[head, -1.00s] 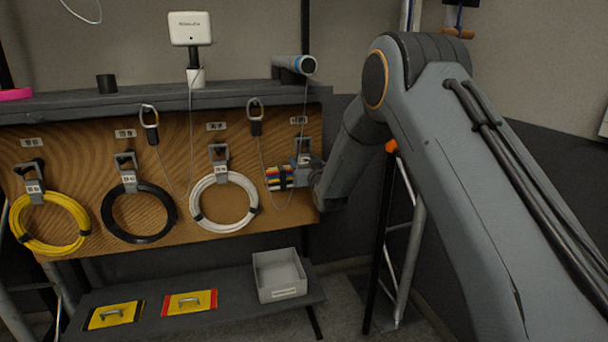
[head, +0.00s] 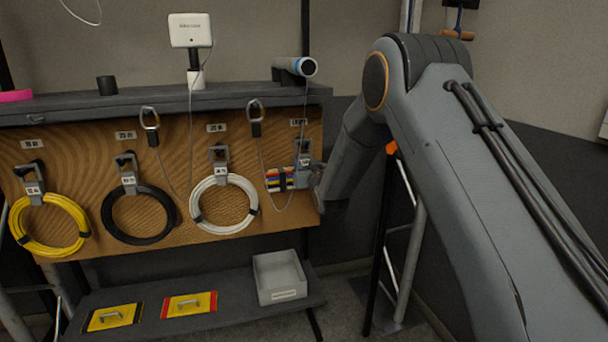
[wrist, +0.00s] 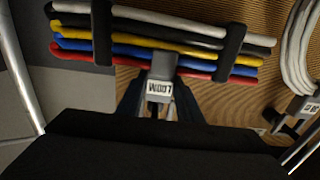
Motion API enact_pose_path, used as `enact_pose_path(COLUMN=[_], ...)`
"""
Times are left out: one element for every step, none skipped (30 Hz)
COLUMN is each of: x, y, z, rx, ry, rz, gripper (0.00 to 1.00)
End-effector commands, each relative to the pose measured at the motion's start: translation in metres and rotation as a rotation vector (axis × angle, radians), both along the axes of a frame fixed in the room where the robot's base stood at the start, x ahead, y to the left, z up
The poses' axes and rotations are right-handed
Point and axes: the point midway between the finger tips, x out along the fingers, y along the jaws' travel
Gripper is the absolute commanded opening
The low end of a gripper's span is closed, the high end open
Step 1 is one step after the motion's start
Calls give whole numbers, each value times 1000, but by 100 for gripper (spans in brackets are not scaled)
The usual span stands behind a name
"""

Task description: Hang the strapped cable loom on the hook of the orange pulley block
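The strapped cable loom (head: 274,180), a flat bundle of red, blue, yellow, black and white cables with black straps, hangs from a grey bracket (head: 305,158) at the board's right end. It fills the top of the wrist view (wrist: 160,45). My gripper (wrist: 158,92) is just below it there, with dark fingers apart on either side of a grey labelled block (wrist: 161,72). I cannot see whether they touch the block. In the head view my arm hides most of the gripper. No orange pulley block is clearly recognisable; an orange piece (head: 391,147) shows beside my arm.
Yellow (head: 50,248), black (head: 138,238) and white (head: 224,230) cable coils hang left of the loom. Two carabiners hang on cords between them. A shelf below bears a grey bin (head: 280,284). A stand (head: 410,255) is behind my arm at right.

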Motion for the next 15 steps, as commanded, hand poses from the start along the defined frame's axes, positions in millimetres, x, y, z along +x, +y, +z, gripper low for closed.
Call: enact_pose_path(x=[0,0,0,0,0,1,1,1,1,1,1,1,1,1,1], y=[0,0,0,0,0,0,0,0,0,0,0,0,0,0,0], z=[0,0,0,0,0,4,4,4,5,5,6,7,8,9,11], rx=[0,0,0,0,0,3,3,3,3,3,3,3,3,3,3], ry=[0,0,0,0,0,-7,-7,-7,-7,-7,-7,-7,-7,-7,-7], rz=[0,0,0,0,0,0,0,0,0,0,0,0,0,0,0], gripper=[4,0,0,0,0,0,0,0,0,0,0,0,0,0,0])
